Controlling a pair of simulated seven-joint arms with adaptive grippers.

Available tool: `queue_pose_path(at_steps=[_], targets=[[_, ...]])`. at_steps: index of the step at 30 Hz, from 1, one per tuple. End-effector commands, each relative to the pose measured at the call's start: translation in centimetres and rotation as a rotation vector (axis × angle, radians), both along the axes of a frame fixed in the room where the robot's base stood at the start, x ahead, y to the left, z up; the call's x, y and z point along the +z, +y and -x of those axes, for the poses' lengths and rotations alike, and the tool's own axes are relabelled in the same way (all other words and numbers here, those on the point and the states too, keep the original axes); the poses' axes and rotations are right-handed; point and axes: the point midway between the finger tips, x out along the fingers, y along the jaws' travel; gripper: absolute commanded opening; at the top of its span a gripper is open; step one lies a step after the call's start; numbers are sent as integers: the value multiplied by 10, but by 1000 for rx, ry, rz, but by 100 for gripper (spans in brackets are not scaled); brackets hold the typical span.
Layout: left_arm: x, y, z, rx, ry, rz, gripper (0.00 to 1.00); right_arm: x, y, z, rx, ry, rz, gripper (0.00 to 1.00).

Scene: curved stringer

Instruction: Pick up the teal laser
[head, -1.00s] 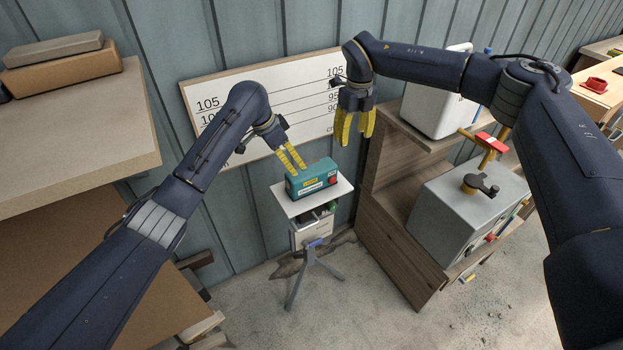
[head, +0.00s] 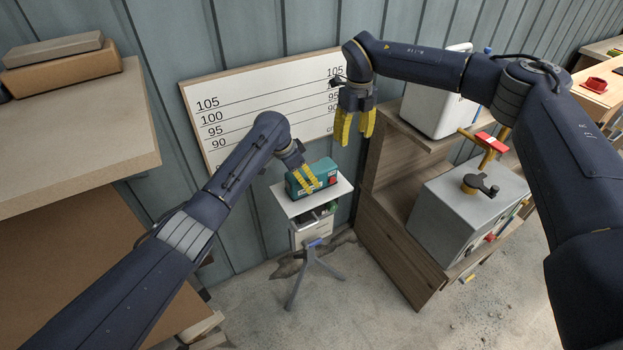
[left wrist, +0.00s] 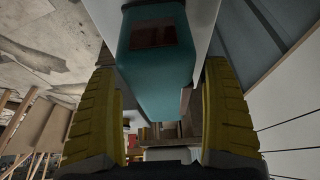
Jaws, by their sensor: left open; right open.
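The teal laser (head: 325,172) is a box with a red part at its right end, resting on a small white stand top (head: 287,206). In the left wrist view the laser (left wrist: 158,75) shows between the two yellow fingers, with a dark reddish patch on it. My left gripper (head: 312,186) is open, with its fingers over the near side of the laser in the head view. Whether the fingers touch it I cannot tell. My right gripper (head: 354,130) is open and empty, hanging above and to the right of the laser.
A ruled white board (head: 250,105) leans on the wall behind the stand. A wooden shelf unit (head: 385,215) with a grey machine (head: 455,220) stands to the right. A bench (head: 75,140) with boxes is at the left. Bare floor lies in front of the stand.

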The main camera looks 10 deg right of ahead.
Motion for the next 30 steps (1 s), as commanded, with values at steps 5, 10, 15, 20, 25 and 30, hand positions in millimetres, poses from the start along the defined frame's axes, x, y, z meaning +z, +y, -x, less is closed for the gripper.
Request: queue_pose_path(at_steps=[5, 10, 15, 20, 25, 30], targets=[[-15, -6, -2, 0, 1, -1, 84, 0, 0, 0, 0, 0, 0, 54], [-19, -7, -2, 0, -1, -1, 84, 0, 0, 0, 0, 0, 0, 54], [-19, -7, -2, 0, -1, -1, 84, 0, 0, 0, 0, 0, 0, 54], [-19, -7, -2, 0, 0, -1, 66, 0, 0, 0, 0, 0, 0, 54], [-19, -7, -2, 0, 0, -1, 47, 0, 0, 0, 0, 0, 0, 54], [-19, -7, -2, 0, 0, -1, 27, 0, 0, 0, 0, 0, 0, 54]])
